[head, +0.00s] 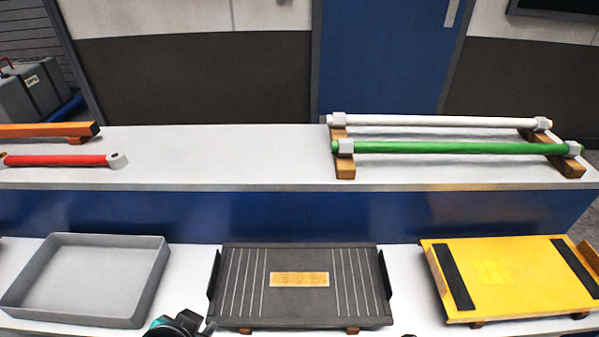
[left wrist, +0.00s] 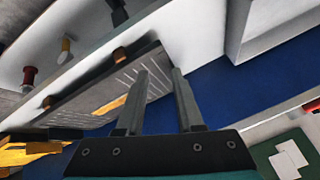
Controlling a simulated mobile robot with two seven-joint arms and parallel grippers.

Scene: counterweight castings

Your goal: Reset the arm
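My left gripper (head: 190,323) shows at the bottom edge of the head view, between the grey tray and the dark plate, only partly in frame. In the left wrist view its two fingers (left wrist: 159,72) stand apart with nothing between them, so it is open and empty. The dark plate with white lines and a tan label shows behind the fingers there. My right gripper cannot be made out in either view.
On the near counter are a shallow grey tray (head: 60,240), the dark plate (head: 300,310) and a yellow pallet (head: 500,285) with black strips. The back shelf holds a red bar (head: 60,160), a green bar (head: 440,148) and a white bar (head: 440,122).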

